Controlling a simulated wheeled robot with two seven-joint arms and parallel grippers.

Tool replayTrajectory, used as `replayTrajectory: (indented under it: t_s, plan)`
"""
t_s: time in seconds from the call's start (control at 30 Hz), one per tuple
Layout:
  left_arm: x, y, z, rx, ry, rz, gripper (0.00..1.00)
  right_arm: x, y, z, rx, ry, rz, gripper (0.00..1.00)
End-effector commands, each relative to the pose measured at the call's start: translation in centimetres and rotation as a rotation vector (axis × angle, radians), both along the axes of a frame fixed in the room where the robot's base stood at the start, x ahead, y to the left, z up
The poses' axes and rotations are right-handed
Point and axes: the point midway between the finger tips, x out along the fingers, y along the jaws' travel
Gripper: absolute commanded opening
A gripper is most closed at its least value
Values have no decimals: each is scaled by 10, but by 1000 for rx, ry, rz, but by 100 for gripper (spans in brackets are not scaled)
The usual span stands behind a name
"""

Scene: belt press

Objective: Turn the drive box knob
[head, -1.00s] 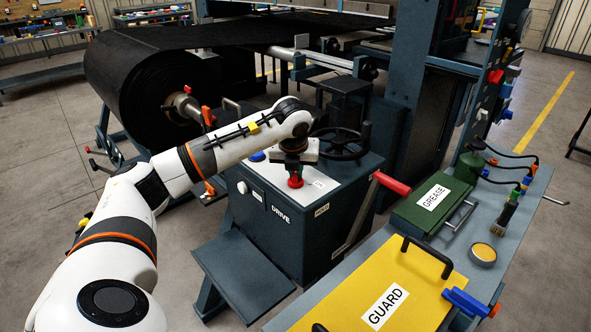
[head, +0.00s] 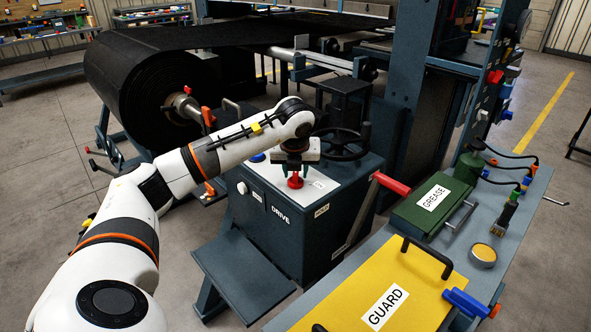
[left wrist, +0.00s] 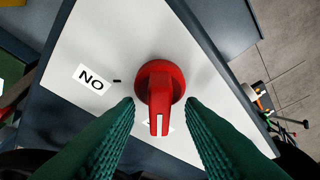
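The red knob (head: 295,181) stands on the pale top panel of the dark drive box (head: 310,238). In the left wrist view the knob (left wrist: 160,88) is a round red disc with a raised bar. The bar's white line points to the bottom of the picture. My left gripper (head: 297,168) is above the knob, pointing down. In the left wrist view its green fingers (left wrist: 160,112) are open on either side of the bar, with gaps on both sides. A label (left wrist: 90,78) reading "NO", perhaps upside-down "ON", sits beside a black tick. Another label is mostly hidden. My right gripper is not visible.
A black handwheel (head: 343,143) stands behind the knob, close to my gripper. A red-handled lever (head: 391,183) is at the box's right. A bench holds a yellow guard (head: 350,298) and a green grease box (head: 428,214). A white knob (head: 242,188) is on the box's front.

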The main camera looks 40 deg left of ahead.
Motion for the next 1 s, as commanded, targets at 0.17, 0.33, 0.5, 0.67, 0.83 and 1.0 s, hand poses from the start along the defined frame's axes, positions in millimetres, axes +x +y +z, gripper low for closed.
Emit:
replayTrajectory:
  t_s: [0.17,0.33,0.5,0.67,0.83,1.0]
  plan:
    - [0,-1,0,0,1,-2,35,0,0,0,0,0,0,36]
    - [-5,-5,16,0,-1,-3,35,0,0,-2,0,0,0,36]
    - [-15,-14,50,0,-6,-4,35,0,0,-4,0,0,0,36]
    - [-24,-22,81,-1,-5,-3,35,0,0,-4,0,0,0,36]
    - [-32,-28,102,0,-2,-2,35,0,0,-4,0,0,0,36]
    - [-35,-30,110,-1,0,-1,35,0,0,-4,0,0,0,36]
